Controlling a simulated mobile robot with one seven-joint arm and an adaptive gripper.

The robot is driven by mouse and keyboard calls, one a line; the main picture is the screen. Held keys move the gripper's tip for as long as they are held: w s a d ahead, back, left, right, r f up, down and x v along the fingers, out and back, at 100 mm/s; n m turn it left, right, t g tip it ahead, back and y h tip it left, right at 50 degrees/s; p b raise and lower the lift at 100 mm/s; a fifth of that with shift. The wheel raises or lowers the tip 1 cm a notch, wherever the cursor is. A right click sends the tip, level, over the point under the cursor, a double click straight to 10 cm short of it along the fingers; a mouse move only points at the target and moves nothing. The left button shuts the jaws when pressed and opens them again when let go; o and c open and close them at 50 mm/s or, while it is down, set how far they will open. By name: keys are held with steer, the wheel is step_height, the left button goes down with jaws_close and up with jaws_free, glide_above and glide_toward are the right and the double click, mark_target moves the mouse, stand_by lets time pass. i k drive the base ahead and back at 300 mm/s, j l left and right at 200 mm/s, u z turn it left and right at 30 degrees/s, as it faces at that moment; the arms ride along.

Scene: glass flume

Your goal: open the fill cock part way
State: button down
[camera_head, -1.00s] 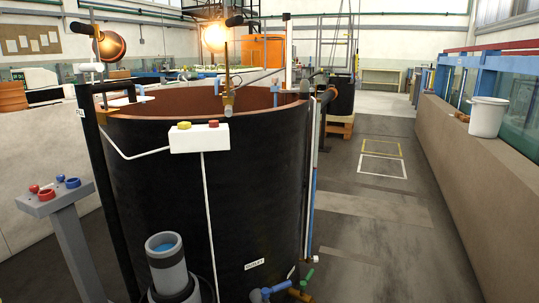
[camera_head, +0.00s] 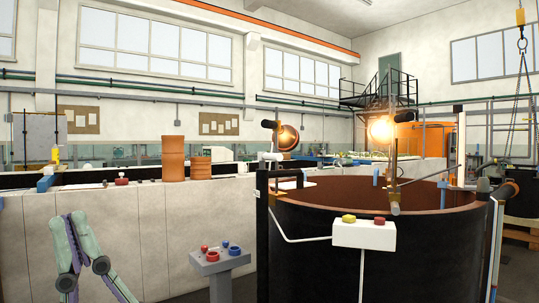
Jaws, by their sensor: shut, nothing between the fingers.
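No fill cock can be made out for certain in this view. The large black tank (camera_head: 310,255) with a reddish-brown inside stands at the right, its lower part cut off by the frame. A grey pedestal panel (camera_head: 212,264) with red and blue knobs stands left of the tank. Grey-green links of my arm show at the lower left, apart from the panel and tank. My gripper is not in view.
A long pale wall (camera_head: 150,230) runs behind the panel, with orange-brown cylinders (camera_head: 173,158) on top. A chain hoist (camera_head: 522,45) hangs at the right.

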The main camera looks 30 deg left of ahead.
mark_target(262, 157)
steer(key=i+j, duration=0.2)
steer(key=j, duration=0.2)
steer(key=i+j, duration=0.2)
steer(key=j, duration=0.2)
steer(key=i+j, duration=0.2)
steer(key=j, duration=0.15)
steer(key=i+j, duration=0.2)
steer(key=j, duration=0.2)
steer(key=z, duration=0.05)
